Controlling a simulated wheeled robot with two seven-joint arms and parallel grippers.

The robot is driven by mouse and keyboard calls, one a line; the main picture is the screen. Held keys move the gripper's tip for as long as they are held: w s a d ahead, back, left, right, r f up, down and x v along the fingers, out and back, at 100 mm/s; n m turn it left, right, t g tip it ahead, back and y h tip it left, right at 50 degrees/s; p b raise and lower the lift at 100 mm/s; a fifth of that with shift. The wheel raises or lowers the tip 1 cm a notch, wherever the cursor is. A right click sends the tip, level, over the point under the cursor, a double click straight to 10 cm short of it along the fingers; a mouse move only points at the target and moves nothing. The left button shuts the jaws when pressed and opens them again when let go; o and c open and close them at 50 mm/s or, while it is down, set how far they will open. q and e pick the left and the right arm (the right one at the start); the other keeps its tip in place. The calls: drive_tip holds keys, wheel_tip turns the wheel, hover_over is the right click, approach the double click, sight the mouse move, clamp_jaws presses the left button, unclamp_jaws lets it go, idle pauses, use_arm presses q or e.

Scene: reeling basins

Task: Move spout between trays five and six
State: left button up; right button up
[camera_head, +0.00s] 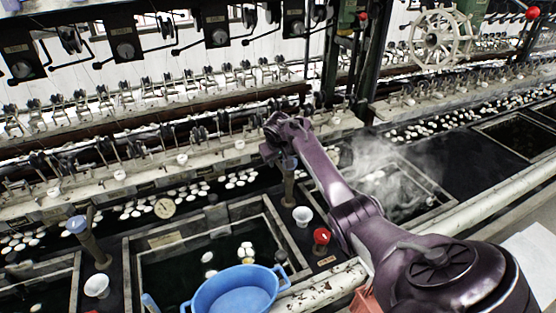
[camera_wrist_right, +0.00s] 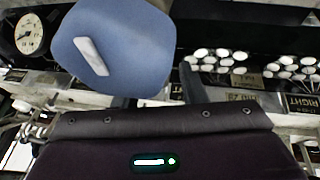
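My right gripper (camera_head: 287,158) is at the top of a brown spout post (camera_head: 290,188) between the middle tray (camera_head: 130,262) and the steaming tray (camera_head: 432,190). The gripper hides the post's top. In the right wrist view a blue cap (camera_wrist_right: 140,40) with a white stripe fills the upper left, close beyond the dark gripper body. The fingers are hidden, so I cannot tell whether they grip the post. Another brown post (camera_head: 92,246) with a blue cap (camera_head: 77,225) stands left of the middle tray. My left gripper is not in view.
A blue basin (camera_head: 236,291) sits at the front of the middle tray. A white cup (camera_head: 303,215) and a red knob (camera_head: 321,236) are near the right post. Another white cup (camera_head: 97,286) is by the left post. Reeling machinery lines the back; steam blurs the right tray.

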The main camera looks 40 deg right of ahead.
drive_tip(key=shift+w+d+f, duration=0.15)
drive_tip(key=shift+f, duration=0.15)
drive_tip(key=shift+r, duration=0.1)
drive_tip(key=shift+c, duration=0.8)
clamp_jaws()
